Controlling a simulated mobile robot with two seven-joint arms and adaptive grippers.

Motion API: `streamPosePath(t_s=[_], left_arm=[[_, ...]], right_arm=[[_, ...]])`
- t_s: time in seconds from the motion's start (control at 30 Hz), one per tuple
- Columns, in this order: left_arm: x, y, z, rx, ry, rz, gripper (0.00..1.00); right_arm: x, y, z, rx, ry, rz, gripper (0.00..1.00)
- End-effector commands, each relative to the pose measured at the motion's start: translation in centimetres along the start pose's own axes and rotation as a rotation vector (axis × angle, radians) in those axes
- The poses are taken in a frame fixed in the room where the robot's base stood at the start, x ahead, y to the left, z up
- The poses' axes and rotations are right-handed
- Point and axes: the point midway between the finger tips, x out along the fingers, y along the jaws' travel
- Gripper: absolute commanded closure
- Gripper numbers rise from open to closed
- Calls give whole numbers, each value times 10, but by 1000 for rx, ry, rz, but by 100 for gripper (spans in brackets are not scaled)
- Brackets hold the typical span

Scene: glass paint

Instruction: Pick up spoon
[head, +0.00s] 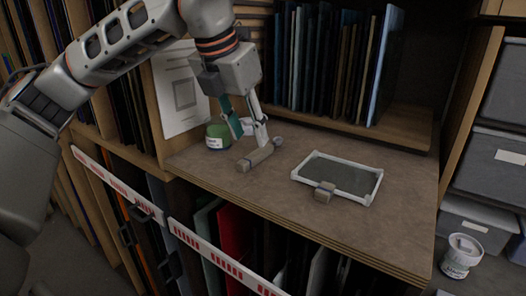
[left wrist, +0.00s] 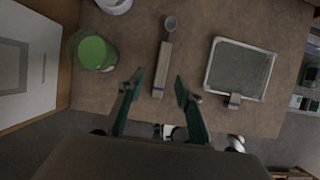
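The spoon lies flat on the brown worktop, with a thick beige handle (head: 256,158) and a small grey bowl at its far-right end. In the left wrist view its handle (left wrist: 162,70) runs up to the grey bowl (left wrist: 170,23). My left gripper (head: 246,137) is above the worktop, close over the spoon in the head view. In the left wrist view its two green fingers (left wrist: 159,86) are apart, one on each side of the handle's near end, with nothing held. Contact with the spoon cannot be made out. My right gripper is in neither view.
A green jar (head: 218,136) stands left of the spoon, close to my left gripper. A white-framed glass panel (head: 345,174) with a small block (head: 324,192) at its edge lies to the right. Upright sheets (head: 330,60) fill the shelf behind. The worktop's front edge is near.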

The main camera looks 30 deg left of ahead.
Motion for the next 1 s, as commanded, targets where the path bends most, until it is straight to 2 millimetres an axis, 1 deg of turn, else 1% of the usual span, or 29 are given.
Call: streamPosePath(t_s=[0.17,0.3,0.4,0.5,1.0], left_arm=[[17,-2,3,1,4,-2,65],[36,-5,8,1,4,-2,65],[48,-4,8,1,2,-2,65],[55,-4,8,1,1,-1,65],[58,-4,8,0,-1,-1,65]], right_arm=[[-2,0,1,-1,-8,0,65],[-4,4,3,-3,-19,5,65],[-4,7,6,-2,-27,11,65],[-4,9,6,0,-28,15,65],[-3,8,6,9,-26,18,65]])
